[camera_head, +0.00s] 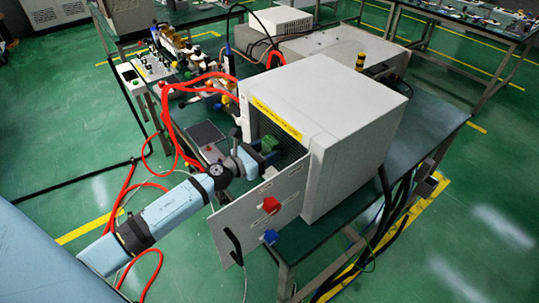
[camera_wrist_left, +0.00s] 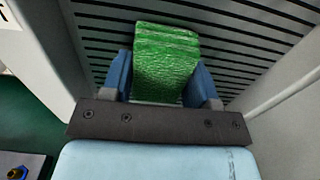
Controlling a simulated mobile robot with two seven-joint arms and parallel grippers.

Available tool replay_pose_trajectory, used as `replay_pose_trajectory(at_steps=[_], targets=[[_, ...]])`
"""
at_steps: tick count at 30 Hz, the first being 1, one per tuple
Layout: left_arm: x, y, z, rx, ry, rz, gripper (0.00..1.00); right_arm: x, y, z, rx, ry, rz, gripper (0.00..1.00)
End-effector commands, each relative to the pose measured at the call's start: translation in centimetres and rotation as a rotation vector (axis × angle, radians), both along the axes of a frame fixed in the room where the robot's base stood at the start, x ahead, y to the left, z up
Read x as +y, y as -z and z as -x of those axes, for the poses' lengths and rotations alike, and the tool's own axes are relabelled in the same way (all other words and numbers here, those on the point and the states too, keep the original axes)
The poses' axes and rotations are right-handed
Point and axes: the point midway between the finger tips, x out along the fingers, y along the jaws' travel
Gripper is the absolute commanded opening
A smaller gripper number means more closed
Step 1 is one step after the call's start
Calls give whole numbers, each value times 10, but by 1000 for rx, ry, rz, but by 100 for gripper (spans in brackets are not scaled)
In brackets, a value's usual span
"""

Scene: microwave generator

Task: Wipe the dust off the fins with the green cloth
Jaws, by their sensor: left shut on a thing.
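My left gripper (camera_wrist_left: 160,85) is shut on the green cloth (camera_wrist_left: 166,55), a thick folded pad with a rough surface. The cloth is in front of the dark horizontal fins (camera_wrist_left: 225,38) inside the grey cabinet. I cannot tell whether it touches them. In the head view, my left arm reaches through the open front of the cabinet (camera_head: 350,130), and the green cloth (camera_head: 268,144) shows between the cabinet frame and the open door (camera_head: 262,208). Much of the fins is hidden behind the cloth, the gripper and the door. Dust on the fins is too small to make out. My right gripper is not in view.
Red hoses (camera_head: 167,125) loop left of the cabinet. A dark flat panel (camera_head: 205,133) lies on the bench left of the opening. Green floor lies open at the left.

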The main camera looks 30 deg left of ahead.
Motion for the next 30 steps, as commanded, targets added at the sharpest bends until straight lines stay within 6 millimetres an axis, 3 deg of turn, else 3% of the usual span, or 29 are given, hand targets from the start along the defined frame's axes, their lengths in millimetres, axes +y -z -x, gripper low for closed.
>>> replay_pose_trajectory(at_steps=[12,22,30], targets=[[30,1,-15,0,-1,-1,35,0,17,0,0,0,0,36],[31,-18,-14,0,0,0,35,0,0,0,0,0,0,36],[23,-19,-11,1,1,2,35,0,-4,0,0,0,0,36]])
